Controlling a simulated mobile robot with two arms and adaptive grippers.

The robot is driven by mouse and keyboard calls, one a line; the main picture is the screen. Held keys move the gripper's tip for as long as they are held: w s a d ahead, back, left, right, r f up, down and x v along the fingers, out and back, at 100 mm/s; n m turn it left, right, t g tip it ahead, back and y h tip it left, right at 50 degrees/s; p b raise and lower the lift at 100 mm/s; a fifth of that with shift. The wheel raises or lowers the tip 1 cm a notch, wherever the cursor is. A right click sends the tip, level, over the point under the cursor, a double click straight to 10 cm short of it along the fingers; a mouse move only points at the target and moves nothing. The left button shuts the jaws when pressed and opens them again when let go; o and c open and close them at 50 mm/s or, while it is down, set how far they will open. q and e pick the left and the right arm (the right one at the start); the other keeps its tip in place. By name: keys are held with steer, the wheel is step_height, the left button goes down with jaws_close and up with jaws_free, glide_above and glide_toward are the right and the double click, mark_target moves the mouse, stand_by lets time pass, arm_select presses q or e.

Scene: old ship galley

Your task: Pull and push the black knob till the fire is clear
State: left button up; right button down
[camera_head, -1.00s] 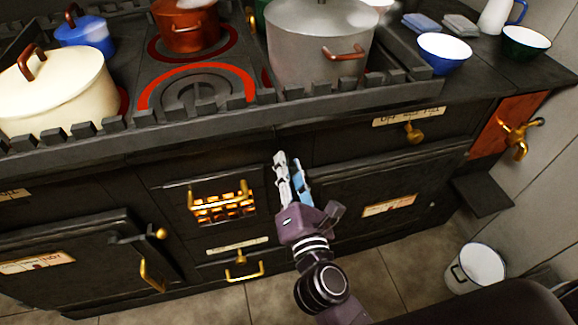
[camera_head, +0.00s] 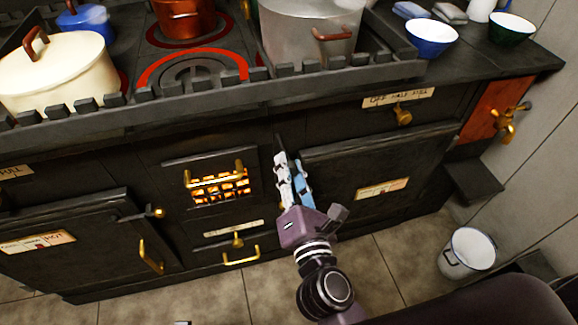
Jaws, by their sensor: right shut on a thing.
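My right gripper (camera_head: 290,172) comes up from the bottom, in front of the stove front, just right of the fire grate. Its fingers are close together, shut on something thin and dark. A dark rod (camera_head: 279,146) shows just past the fingertips; the black knob itself is hidden or too dark to make out between the fingers. The fire (camera_head: 222,188) glows orange behind the bars of the grate, with a brass handle (camera_head: 212,182) across it. My left gripper is not in view, unless a small grey bit at the bottom edge is part of it.
A cream pot (camera_head: 60,80), a grey pot (camera_head: 310,40) and a red pot stand on the stove top behind a notched rail. An oven door (camera_head: 370,170) is right of my gripper. A white bucket (camera_head: 468,252) stands on the floor at right.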

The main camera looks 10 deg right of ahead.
steer(key=c, duration=1.6)
jaws_free()
steer(key=shift+s, duration=0.15)
steer(key=s, duration=1.1)
steer(key=shift+s+a, duration=0.1)
steer(key=shift+s, duration=0.3)
